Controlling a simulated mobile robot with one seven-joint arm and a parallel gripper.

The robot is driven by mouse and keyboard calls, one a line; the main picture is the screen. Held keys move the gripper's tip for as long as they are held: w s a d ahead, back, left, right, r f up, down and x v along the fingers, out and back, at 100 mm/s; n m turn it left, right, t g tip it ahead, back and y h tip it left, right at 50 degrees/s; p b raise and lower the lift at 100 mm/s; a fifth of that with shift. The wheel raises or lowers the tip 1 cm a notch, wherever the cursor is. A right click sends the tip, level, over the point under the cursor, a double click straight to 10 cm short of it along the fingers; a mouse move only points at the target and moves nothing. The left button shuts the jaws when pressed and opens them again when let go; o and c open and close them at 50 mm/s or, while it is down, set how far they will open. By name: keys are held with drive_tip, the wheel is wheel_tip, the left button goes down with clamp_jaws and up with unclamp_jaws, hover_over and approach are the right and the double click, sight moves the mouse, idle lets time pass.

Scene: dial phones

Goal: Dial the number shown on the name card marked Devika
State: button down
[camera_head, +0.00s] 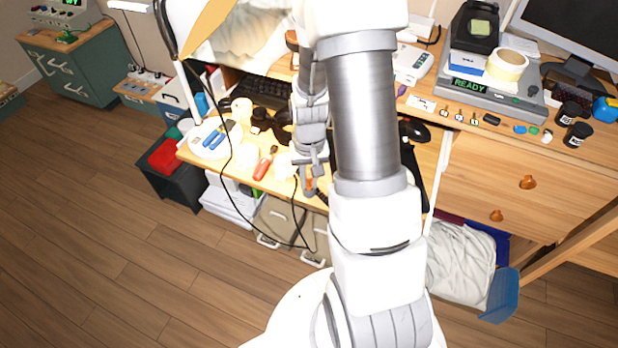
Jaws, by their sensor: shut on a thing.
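My gripper (311,180) is in the middle of the picture, low over the front edge of the wooden desk. It is shut on a small orange thing (309,185), mostly hidden by the fingers; I cannot tell what it is. A pale device with a keypad-like face (413,62) stands at the back, right of my arm; it may be a phone. A small white card (422,104) lies at the right desk's front edge; its writing is too small to read. No name Devika can be read. My arm hides the middle of the desk.
A grey unit with a lit READY display (469,86) carries a tape roll (507,65). Black jars (577,134) stand right. On the left are a white plate (213,138), a red-handled tool (265,163) and a keyboard (262,92). A black cable hangs before the desk.

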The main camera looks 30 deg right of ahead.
drive_tip(key=c, duration=0.8)
unclamp_jaws()
drive_tip(key=shift+o, duration=0.2)
drive_tip(key=shift+r, duration=0.1)
wheel_tip(320, 180, up, 17)
drive_tip(key=p, duration=0.4)
drive_tip(key=shift+r+p, duration=0.15)
drive_tip(key=shift+p, duration=0.25)
drive_tip(key=s+a+r+n+t+p, duration=0.1)
drive_tip(key=s+a+r+t+p, duration=0.1)
drive_tip(key=r, duration=0.7)
drive_tip(key=s+a+r+n+t+p, duration=0.1)
drive_tip(key=s+a+r+n+p, duration=0.1)
drive_tip(key=s+a+r+p, duration=0.3)
drive_tip(key=s+a+r+n+t+p, duration=0.1)
drive_tip(key=s+r, duration=0.4)
drive_tip(key=r, duration=0.8)
drive_tip(key=shift+s+a+r+t+p, duration=0.15)
drive_tip(key=shift+a+r+t+p, duration=0.15)
drive_tip(key=shift+a+t+p, duration=0.7)
